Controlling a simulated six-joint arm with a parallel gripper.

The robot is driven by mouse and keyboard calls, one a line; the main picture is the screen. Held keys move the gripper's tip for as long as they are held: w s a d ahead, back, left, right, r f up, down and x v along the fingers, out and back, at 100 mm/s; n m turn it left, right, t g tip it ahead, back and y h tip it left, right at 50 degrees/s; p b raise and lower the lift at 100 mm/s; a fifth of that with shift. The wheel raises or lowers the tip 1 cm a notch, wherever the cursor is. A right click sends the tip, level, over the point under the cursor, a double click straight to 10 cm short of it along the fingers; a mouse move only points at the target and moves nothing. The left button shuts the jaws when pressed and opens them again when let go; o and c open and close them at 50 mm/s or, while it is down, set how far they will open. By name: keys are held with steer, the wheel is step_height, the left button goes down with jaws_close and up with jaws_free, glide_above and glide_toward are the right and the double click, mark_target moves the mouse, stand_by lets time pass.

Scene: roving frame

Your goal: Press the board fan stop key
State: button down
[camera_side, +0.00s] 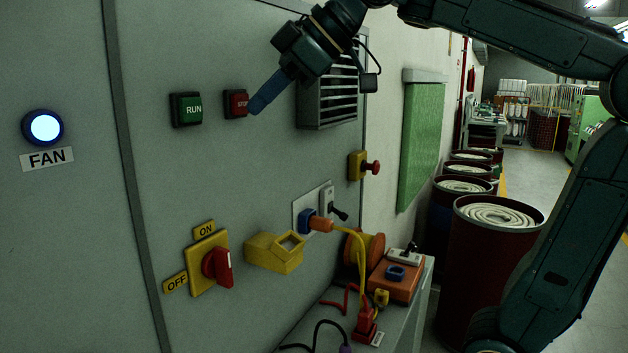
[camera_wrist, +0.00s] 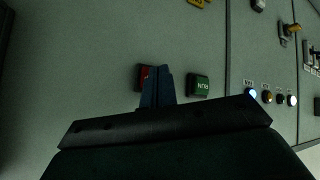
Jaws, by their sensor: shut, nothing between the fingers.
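The red stop key (camera_side: 236,103) sits on the grey board, right of the green RUN key (camera_side: 187,109). My gripper (camera_side: 258,104) is shut and empty. Its blue fingertips are right at the stop key's right side in the side view; I cannot tell whether they touch it. In the wrist view the gripper (camera_wrist: 160,72) covers part of the red stop key (camera_wrist: 145,74), and the green RUN key (camera_wrist: 199,86) is just to the right. The round lamp above the FAN label (camera_side: 43,127) glows white in the side view.
A vent grille (camera_side: 328,95) is right of the stop key. Below are a red-handled ON/OFF switch (camera_side: 217,267), a yellow open box (camera_side: 275,252), a plugged yellow cable (camera_side: 358,250) and a red push knob (camera_side: 373,168). Several drums (camera_side: 487,250) stand at right.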

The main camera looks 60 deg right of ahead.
steer(key=shift+s, duration=0.35)
steer(key=shift+s, duration=2.45)
steer(key=s+d+f+m+g+h, duration=0.1)
steer(key=s+d+f+m, duration=0.1)
steer(key=f, duration=0.6)
steer(key=s+d+f+m+g+h, duration=0.1)
steer(key=s+f+m, duration=0.2)
steer(key=s+f, duration=0.2)
steer(key=s+d+f+m+g+h, duration=0.1)
steer(key=s+f, duration=0.3)
steer(key=f, duration=0.7)
steer(key=shift+d+f+m, duration=0.4)
steer(key=shift+d+m, duration=0.4)
steer(key=shift+d, duration=0.05)
steer(key=c, duration=2.2)
jaws_free()
